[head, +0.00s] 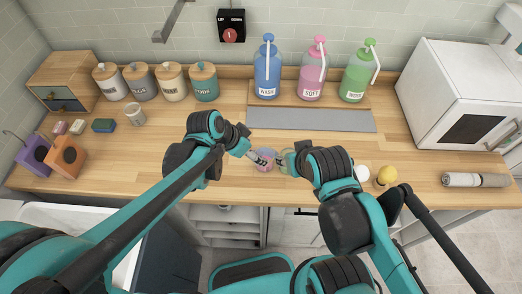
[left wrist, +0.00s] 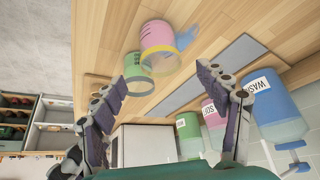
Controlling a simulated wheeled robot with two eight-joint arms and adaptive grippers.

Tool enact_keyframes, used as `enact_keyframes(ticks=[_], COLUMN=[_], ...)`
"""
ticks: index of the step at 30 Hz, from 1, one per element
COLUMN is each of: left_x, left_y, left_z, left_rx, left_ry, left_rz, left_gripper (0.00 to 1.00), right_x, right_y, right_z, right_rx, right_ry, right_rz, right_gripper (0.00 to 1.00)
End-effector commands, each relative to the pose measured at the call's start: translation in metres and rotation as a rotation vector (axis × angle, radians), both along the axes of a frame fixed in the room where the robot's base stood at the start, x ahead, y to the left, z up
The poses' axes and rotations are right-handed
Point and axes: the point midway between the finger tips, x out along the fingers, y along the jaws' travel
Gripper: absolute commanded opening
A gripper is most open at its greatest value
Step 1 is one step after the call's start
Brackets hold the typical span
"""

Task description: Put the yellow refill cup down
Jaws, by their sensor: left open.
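A cup with a pink body and a yellow rim (left wrist: 157,36) stands on the counter in the left wrist view; it is the only cup there with yellow on it. In the head view the pink cup (head: 266,165) is partly covered by my left gripper (head: 252,157). My left gripper (left wrist: 168,88) is open, its fingers apart on either side of the view, with nothing between the tips. A green cup (left wrist: 139,82) stands close beside the pink one. My right gripper (head: 283,160) is near the green cup in the head view; its fingers are mostly hidden.
Blue (head: 267,70), pink (head: 311,78) and green (head: 358,80) pump bottles stand behind a grey mat (head: 310,121). Lidded jars (head: 170,85) stand at left. The counter's front edge is close.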

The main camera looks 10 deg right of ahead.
Motion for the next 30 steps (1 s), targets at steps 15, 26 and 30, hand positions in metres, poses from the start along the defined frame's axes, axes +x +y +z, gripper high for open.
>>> enact_keyframes(ticks=[15,26,30], left_x=[-0.007,-0.035,-0.059], left_y=[0.019,0.16,0.219], left_z=[0.031,0.066,0.071], left_rx=[0.001,0.009,-0.014], left_ry=[0.001,-0.017,-0.045], left_rz=[0.01,0.609,0.887], left_gripper=[0.74,0.74,0.74], right_x=[0.0,0.0,0.0], right_y=[0.0,0.0,0.0], right_z=[0.01,0.01,0.01], right_rx=[0.0,0.0,0.0], right_ry=[0.0,0.0,0.0], right_rz=[0.0,0.0,0.0], right_gripper=[0.4,0.4,0.4])
